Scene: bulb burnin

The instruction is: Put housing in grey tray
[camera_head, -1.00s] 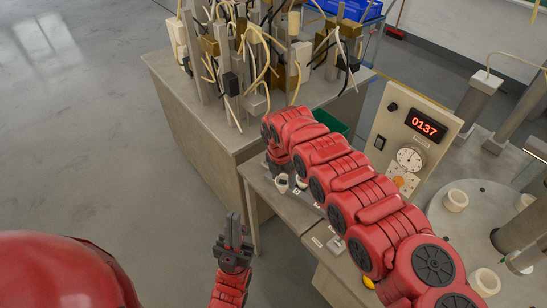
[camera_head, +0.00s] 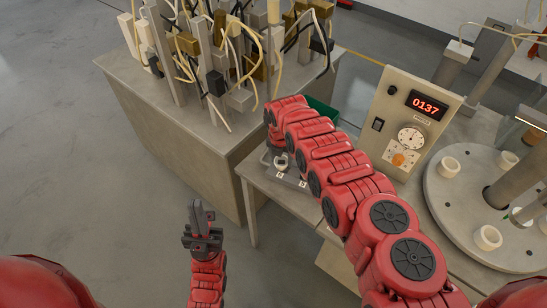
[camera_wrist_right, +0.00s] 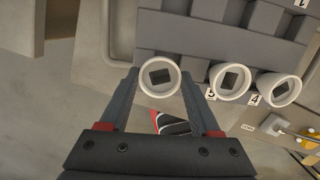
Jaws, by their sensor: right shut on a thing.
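My right gripper (camera_wrist_right: 160,88) is shut on a white, round housing (camera_wrist_right: 160,75) with a dark square opening, held between its fingertips. Beside it, to the right, two similar white housings (camera_wrist_right: 231,82) (camera_wrist_right: 281,90) sit near labels 5 and 4. A dark grey block-like structure (camera_wrist_right: 185,38) lies behind them; I cannot tell whether it is the grey tray.
A bench (camera_head: 190,130) with posts, cables and blocks stands at the back left. A control box (camera_head: 408,120) reading 0137 stands right of my right arm. A round plate (camera_head: 455,215) with white rings lies further right. The floor at left is clear.

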